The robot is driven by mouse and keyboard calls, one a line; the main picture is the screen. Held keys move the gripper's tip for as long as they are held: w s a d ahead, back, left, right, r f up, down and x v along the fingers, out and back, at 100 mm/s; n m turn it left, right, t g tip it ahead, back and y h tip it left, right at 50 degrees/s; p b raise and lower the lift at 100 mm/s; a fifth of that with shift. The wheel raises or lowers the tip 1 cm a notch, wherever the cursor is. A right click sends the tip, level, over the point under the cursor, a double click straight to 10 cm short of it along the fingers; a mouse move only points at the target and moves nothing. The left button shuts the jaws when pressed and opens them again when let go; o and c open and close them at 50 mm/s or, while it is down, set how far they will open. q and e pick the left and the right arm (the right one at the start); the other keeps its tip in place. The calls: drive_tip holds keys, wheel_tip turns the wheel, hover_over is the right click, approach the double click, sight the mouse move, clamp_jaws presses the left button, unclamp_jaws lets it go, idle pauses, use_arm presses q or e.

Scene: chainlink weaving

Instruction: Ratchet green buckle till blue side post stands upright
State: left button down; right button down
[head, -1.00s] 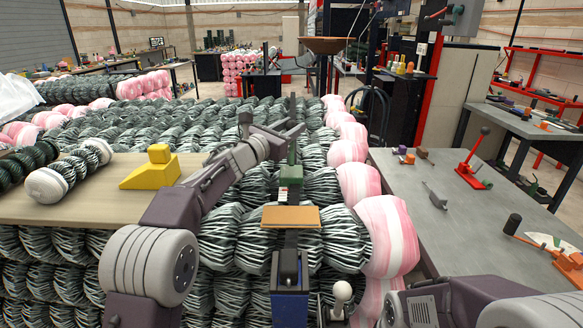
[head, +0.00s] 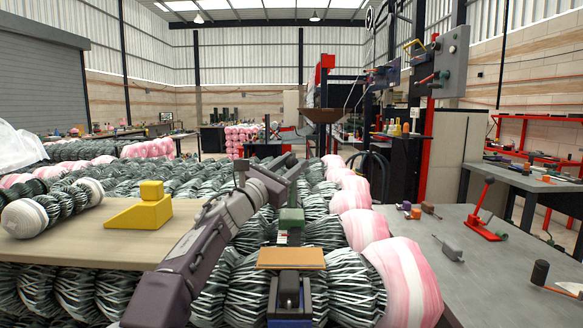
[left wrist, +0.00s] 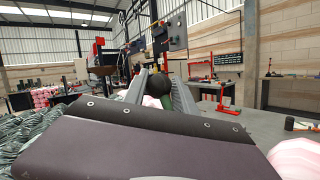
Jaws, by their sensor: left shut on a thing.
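The green buckle (head: 291,219) sits on the striped bales in the middle of the head view, behind a flat orange-brown board (head: 291,258). My left gripper (head: 290,168) is just above and behind the buckle. In the left wrist view, its two grey fingers stand on either side of a round black knob (left wrist: 157,84), with a green part (left wrist: 181,101) beside it. The gripper is shut on this knobbed handle. A blue part (head: 290,322) with a dark top shows at the bottom edge, cut off; I cannot tell whether it is the side post or how far it leans. My right gripper is out of view.
A yellow stepped block (head: 143,213) lies on a wooden board at left. Pink-and-white bale ends (head: 402,281) line the right side. A grey table (head: 480,262) at right holds a red lever tool (head: 484,212) and small tools.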

use_arm(q)
drive_tip(key=shift+w+d+f, duration=0.1)
drive_tip(key=shift+w+f, duration=0.05)
drive_tip(key=shift+f, duration=0.35)
drive_tip(key=c, duration=1.1)
unclamp_jaws()
drive_tip(key=shift+o, duration=0.5)
drive_tip(key=shift+r, duration=0.2)
drive_tip(key=b+v, duration=0.4)
drive_tip(key=v, duration=0.3)
drive_tip(key=shift+s, duration=0.25)
